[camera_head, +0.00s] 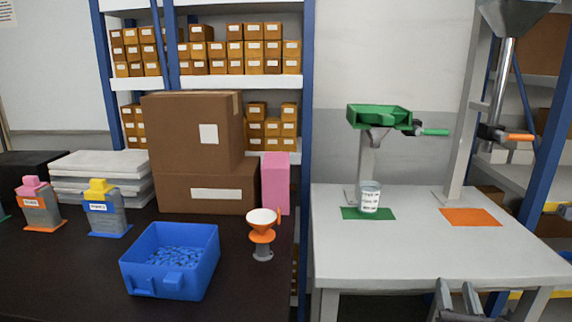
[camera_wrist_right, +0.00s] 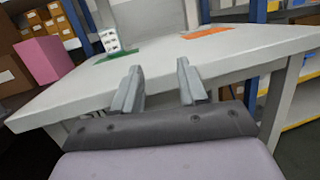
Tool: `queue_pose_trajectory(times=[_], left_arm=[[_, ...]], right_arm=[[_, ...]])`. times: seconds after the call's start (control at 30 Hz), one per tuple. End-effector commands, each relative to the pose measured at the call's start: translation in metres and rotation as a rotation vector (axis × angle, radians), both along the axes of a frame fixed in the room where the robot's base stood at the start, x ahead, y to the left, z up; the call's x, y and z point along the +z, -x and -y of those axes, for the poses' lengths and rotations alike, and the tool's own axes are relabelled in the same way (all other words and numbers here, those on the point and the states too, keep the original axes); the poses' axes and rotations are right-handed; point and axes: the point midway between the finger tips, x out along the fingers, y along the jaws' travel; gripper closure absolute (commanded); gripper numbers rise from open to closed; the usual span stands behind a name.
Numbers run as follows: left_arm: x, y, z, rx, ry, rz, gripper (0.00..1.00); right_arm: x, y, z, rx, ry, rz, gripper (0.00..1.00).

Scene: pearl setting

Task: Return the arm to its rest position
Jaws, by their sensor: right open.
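My right gripper (camera_head: 458,298) shows at the bottom right of the head view, in front of the near edge of the white table (camera_head: 420,250). In the right wrist view the same gripper (camera_wrist_right: 157,82) has its two fingers apart with nothing between them. They point toward the table's front edge. My left gripper is in neither view.
A labelled white cup (camera_head: 369,197) stands on a green mat (camera_head: 350,213) under a green dispenser (camera_head: 378,117). An orange mat (camera_head: 470,217) lies bare to its right. A blue bin (camera_head: 196,282) of blue pieces and an orange-white funnel (camera_head: 262,236) stand on the dark table.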

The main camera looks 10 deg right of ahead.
Motion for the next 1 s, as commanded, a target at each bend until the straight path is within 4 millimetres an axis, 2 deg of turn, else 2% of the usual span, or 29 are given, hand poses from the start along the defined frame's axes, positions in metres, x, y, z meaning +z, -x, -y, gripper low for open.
queue_pose_trajectory(times=[0.03, 0.1, 0.17, 0.3, 0.47, 0.6, 0.73, 0.77, 0.8, 1.0], left_arm=[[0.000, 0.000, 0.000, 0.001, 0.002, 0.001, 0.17], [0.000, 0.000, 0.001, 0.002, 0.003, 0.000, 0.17], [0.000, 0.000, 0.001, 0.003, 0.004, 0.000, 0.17], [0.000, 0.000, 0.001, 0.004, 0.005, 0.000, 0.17], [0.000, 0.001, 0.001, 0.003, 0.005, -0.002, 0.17], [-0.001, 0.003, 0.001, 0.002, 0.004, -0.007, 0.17], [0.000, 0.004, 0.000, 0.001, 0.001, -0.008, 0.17], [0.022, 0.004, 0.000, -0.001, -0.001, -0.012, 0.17], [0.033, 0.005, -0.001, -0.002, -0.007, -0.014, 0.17], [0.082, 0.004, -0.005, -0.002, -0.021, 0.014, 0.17]], right_arm=[[-0.027, 0.004, -0.010, 0.040, -0.198, -0.003, 0.58], [-0.060, 0.011, -0.025, 0.081, -0.480, 0.003, 0.58], [-0.086, 0.018, -0.041, 0.096, -0.725, 0.012, 0.58], [-0.140, 0.040, -0.084, 0.069, -1.300, 0.047, 0.58], [-0.185, 0.073, -0.142, -0.083, -1.947, 0.120, 0.58], [-0.209, 0.103, -0.195, -0.335, -2.487, 0.229, 0.58], [-0.215, 0.130, -0.242, -0.674, -2.927, 0.376, 0.58], [-0.192, 0.126, -0.236, -0.639, -2.899, 0.372, 0.58], [-0.181, 0.126, -0.233, -0.629, -2.886, 0.370, 0.58], [-0.138, 0.129, -0.228, -0.614, -2.868, 0.377, 0.58]])
